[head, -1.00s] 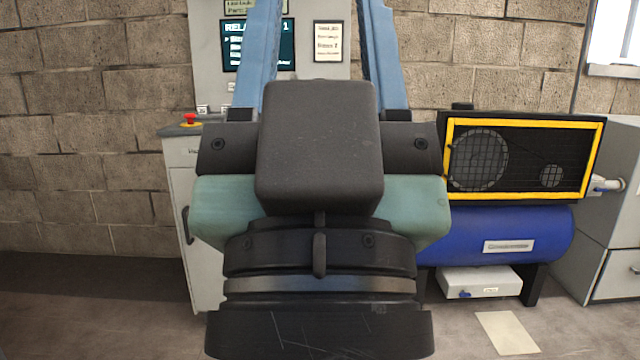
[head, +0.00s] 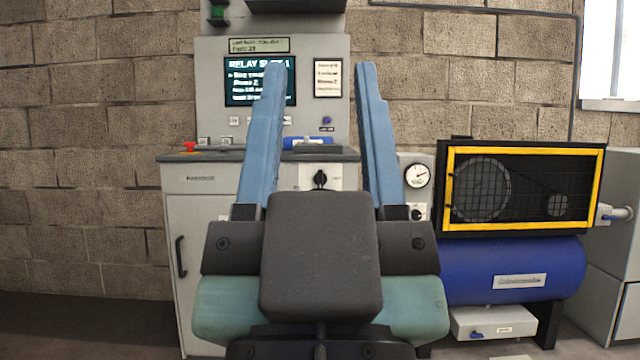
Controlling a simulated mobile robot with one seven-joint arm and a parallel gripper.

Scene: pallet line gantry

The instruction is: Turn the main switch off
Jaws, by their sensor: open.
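A black rotary switch (head: 320,179) sits on a pale plate on the front of the grey cabinet (head: 195,215). I take it to be the main switch; its small lettering is too blurred to read. Its handle looks roughly upright. My gripper (head: 319,68) is open and empty, its two blue fingers spread wide and pointing up in the picture. The switch shows between the fingers, just above the dark gripper body, which hides the cabinet below it. I cannot tell how far the fingers are from the cabinet.
A red emergency button (head: 189,146) and a blue object (head: 305,142) are on the cabinet's top. A screen (head: 258,81) is on the panel behind. A pressure gauge (head: 417,175) and a blue compressor (head: 510,268) with a yellow-framed guard stand right. Floor at left is clear.

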